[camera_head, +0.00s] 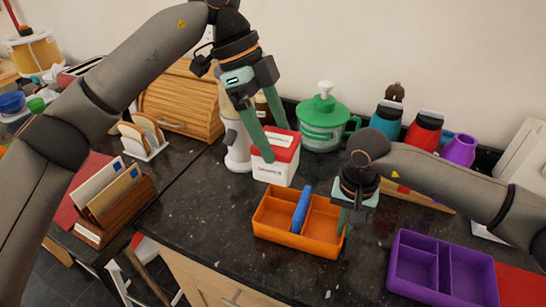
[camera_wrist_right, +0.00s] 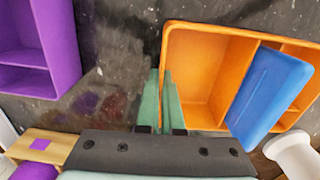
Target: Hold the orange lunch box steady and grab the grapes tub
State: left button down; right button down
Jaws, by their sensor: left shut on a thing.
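The orange lunch box (camera_head: 273,236) lies open on the dark counter, with a blue slab (camera_head: 301,209) standing tilted in it; the slab also shows in the right wrist view (camera_wrist_right: 268,92). My right gripper (camera_head: 344,222) is at the box's right wall, its fingers close together on either side of the wall (camera_wrist_right: 163,100). A white tub with a red lid (camera_head: 275,167) stands behind the lunch box; its label is too small to read. My left gripper (camera_head: 276,146) comes down from above and is shut on this tub, one finger hiding part of its front.
A purple divided box (camera_head: 410,265) lies to the right. A green-lidded jar (camera_head: 323,120), red and blue bottles (camera_head: 424,129) and a purple cup (camera_head: 458,150) stand behind. A wooden letter rack (camera_head: 122,205) and bread box (camera_head: 182,100) are left. The counter's front edge is close to the lunch box.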

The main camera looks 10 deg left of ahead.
dwell(0.3)
jog(key=c, duration=1)
grip_release()
